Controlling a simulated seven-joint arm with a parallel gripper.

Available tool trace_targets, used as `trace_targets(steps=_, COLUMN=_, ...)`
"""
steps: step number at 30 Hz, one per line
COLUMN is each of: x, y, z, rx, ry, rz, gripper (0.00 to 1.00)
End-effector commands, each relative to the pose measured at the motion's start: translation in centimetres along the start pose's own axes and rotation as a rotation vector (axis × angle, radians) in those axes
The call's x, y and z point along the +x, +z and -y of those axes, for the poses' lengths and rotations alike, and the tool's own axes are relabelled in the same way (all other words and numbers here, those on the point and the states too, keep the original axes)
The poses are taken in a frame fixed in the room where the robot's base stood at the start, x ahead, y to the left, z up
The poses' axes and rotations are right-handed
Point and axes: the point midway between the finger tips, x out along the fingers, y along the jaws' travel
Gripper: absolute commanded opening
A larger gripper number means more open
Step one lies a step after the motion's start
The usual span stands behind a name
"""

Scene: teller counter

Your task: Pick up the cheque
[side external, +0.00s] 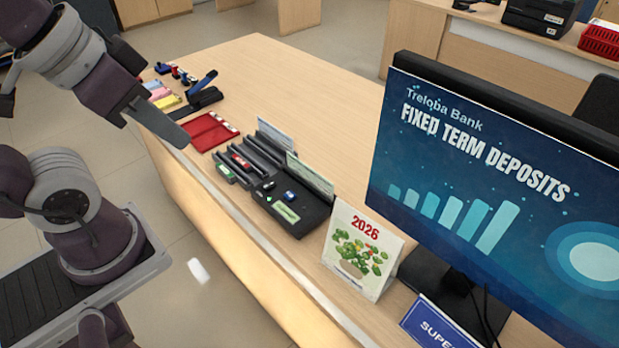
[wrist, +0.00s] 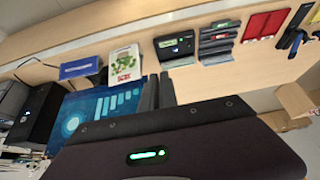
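I cannot surely pick out the cheque. Pale printed slips stand upright behind the black trays: one slip (side external: 310,176) behind the right tray, another slip (side external: 276,136) behind the slotted tray. A small pale green slip (side external: 286,213) lies in the right black tray (side external: 306,224). That tray also shows in the wrist view (wrist: 176,52). My gripper (side external: 184,141) hangs empty at the counter's near edge, left of the red tray. In the wrist view its two dark fingers (wrist: 160,77) are together, with nothing seen between them.
A slotted black tray (side external: 266,150), a red tray (side external: 204,136) and a stapler (side external: 197,97) stand along the counter (side external: 290,90). A 2026 calendar (side external: 350,275), a blue sign (side external: 432,326) and a large monitor (side external: 480,190) stand at right. The counter behind the trays is clear.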

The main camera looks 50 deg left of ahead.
Motion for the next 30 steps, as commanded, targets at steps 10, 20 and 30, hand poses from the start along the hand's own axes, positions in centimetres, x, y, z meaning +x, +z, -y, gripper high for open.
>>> trace_targets(steps=10, x=0.0, y=0.0, z=0.0, rx=0.000, ry=0.000, rz=0.000, gripper=0.28)
trace_targets(steps=20, x=5.8, y=-10.9, z=1.2, rx=-0.500, ry=-0.031, rz=0.166, gripper=0.28)
trace_targets(steps=30, x=29.4, y=-17.8, z=6.0, rx=-1.314, ry=-0.278, rz=0.360, gripper=0.28)
